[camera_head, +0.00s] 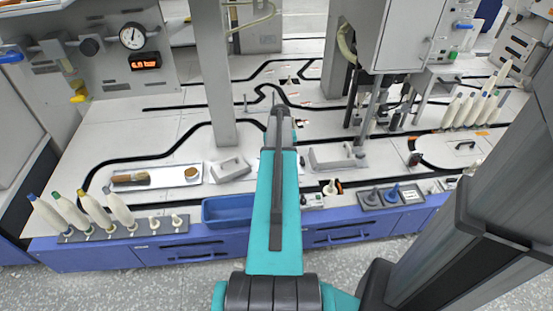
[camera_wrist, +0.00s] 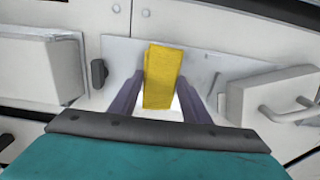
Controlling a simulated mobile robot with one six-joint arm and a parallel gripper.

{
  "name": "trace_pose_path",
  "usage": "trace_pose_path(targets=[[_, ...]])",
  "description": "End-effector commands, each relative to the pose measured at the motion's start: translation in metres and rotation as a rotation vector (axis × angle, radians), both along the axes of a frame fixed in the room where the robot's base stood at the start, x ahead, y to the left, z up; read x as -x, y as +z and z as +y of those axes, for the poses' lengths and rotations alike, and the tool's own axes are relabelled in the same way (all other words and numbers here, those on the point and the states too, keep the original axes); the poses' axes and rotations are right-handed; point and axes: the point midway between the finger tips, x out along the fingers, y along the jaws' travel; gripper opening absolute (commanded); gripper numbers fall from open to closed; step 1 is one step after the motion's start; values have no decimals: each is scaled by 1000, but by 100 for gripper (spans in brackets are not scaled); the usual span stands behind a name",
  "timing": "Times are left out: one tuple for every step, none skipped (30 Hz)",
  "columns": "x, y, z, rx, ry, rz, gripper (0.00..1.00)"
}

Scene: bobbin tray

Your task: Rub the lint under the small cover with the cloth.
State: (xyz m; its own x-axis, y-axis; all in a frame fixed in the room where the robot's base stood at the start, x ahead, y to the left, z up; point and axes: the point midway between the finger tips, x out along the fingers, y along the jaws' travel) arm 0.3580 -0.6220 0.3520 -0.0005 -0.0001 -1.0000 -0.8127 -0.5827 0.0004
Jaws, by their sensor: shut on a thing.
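In the wrist view my gripper (camera_wrist: 160,80) has its two dark purple fingers closed on the yellow folded cloth (camera_wrist: 162,70), which stands out beyond the fingertips. Below it is a pale metal plate (camera_wrist: 122,52) with a dark knob (camera_wrist: 98,73) at its left. In the head view my teal arm hides the gripper and the cloth. Pale raised pieces flank the plate: a white box-shaped one (camera_wrist: 35,65) at left and a white one with a handle (camera_wrist: 270,95) at right. I cannot tell which piece is the small cover. No lint can be made out.
In the head view, a white tray with a brush (camera_head: 150,178) lies left of my arm. An empty blue bin (camera_head: 228,209) is at the front edge. Bobbins (camera_head: 90,208) stand front left and more (camera_head: 475,108) at right. A grey post (camera_head: 217,80) rises behind.

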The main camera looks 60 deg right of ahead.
Motion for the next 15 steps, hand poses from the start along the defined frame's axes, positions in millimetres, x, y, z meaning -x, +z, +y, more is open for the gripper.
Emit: trace_pose_path(targets=[[2,1,-2,0,0,0,25],[3,0,-3,0,0,0,25],[4,0,-3,0,0,0,25],[5,0,-4,0,0,0,25],[5,0,-4,0,0,0,25],[5,0,-4,0,0,0,25],[6,0,-4,0,0,0,25],[6,0,-4,0,0,0,25],[6,0,-4,0,0,0,25],[6,-1,-4,0,0,0,25],[6,-1,-4,0,0,0,25],[6,-1,-4,0,0,0,25],[6,0,-4,0,0,0,25],[6,0,-4,0,0,0,25],[6,0,-4,0,0,0,25]])
